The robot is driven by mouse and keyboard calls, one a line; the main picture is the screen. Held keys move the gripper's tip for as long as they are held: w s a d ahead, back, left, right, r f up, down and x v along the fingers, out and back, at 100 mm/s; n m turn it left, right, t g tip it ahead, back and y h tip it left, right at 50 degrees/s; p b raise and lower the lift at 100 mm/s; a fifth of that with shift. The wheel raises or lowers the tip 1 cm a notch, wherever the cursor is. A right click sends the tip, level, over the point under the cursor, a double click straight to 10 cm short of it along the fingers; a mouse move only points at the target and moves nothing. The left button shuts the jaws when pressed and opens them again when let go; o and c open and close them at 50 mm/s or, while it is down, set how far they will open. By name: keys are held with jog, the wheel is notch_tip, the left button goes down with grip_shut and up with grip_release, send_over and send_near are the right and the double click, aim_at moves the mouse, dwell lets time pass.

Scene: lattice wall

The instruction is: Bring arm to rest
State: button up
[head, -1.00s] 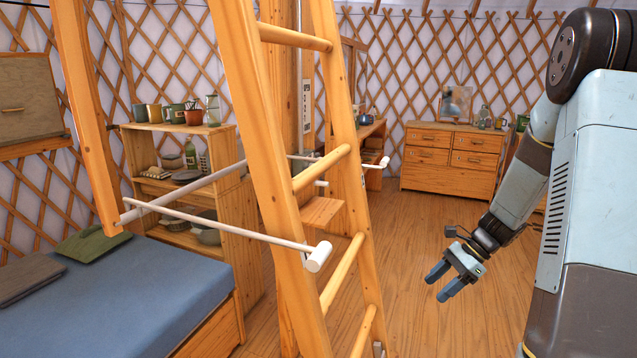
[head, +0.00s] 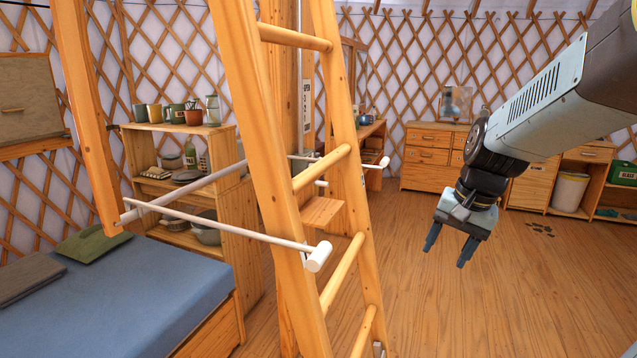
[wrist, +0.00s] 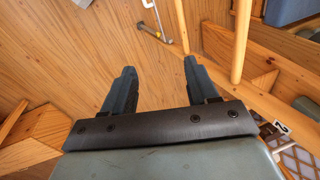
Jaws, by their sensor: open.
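My gripper (head: 448,248) hangs at the right in the head view, above the wooden floor and to the right of the ladder. Its two dark blue fingers are spread apart and point downward, with nothing between them. In the wrist view my gripper (wrist: 158,82) is also open and empty, with plank floor beyond the fingertips. My arm reaches in from the upper right of the head view and bends down at the wrist.
A wooden ladder (head: 262,165) with white rods (head: 225,228) stands left of my gripper. A bed (head: 130,290) is at the lower left. A shelf (head: 222,150) and a drawer chest (head: 428,155) stand behind. The floor (head: 440,310) below my gripper is clear.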

jog(key=s+r+n+t+h, duration=0.2)
jog(key=s+r+n, duration=0.3)
jog(key=s, duration=0.5)
jog(key=shift+a+r+n+t, duration=0.4)
jog(key=shift+r+t, duration=0.35)
jog(key=shift+t, duration=0.15)
dwell(2.0)
